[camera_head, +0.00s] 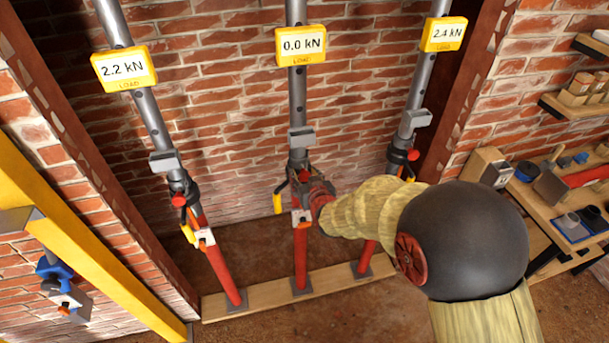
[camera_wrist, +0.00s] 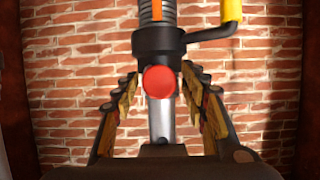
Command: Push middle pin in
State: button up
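The middle prop (camera_head: 300,258) stands upright with a red lower tube and a grey upper tube; its yellow load display (camera_head: 301,45) reads 0.0 kN. In the wrist view the round red head of the middle pin (camera_wrist: 160,81) faces me below the black collar (camera_wrist: 158,41). My gripper (camera_wrist: 158,77) is open, one finger on each side of the pin head, with gaps showing between. In the head view my gripper (camera_head: 316,197) is at the middle prop's collar and partly covers it. How deep the pin sits is hard to tell.
The left prop's display (camera_head: 124,68) reads 2.2 kN and the right prop's display (camera_head: 443,34) reads 2.4 kN. A yellow crank handle (camera_wrist: 231,10) sticks out beside the collar. A brick wall stands behind. A shelf with tools (camera_head: 565,190) is at the right.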

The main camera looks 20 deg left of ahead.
jog(key=shift+s, duration=0.1)
jog(key=v, duration=1.1)
jog(key=shift+s+d+r, duration=0.15)
jog(key=shift+s+r, duration=0.05)
jog(key=shift+s, duration=0.05)
jog(key=shift+f, duration=0.1)
jog(key=s+d+f+g+h, duration=0.3)
jog(key=s+d+f+g, duration=0.1)
jog(key=s+f, duration=0.35)
jog(key=s+d+g+h, duration=0.1)
jog(key=s+d+g, duration=0.25)
jog(key=d, duration=0.25)
jog(key=s+d+r+m+h, duration=0.1)
jog(key=s+d+r+m, duration=0.1)
jog(key=s+d+r, duration=0.2)
jog(key=s+d+r+m+t+h+b, duration=0.1)
jog(key=s+d+r+m, duration=0.1)
jog(key=s+d+r, duration=0.3)
jog(key=s+d+r+m+h+b, duration=0.1)
jog(key=s+d+r, duration=0.3)
jog(key=d+r, duration=0.5)
jog(key=d+m, duration=0.1)
jog(key=d, duration=0.4)
jog(key=shift+s+d, duration=0.25)
jog(key=shift+s, duration=0.15)
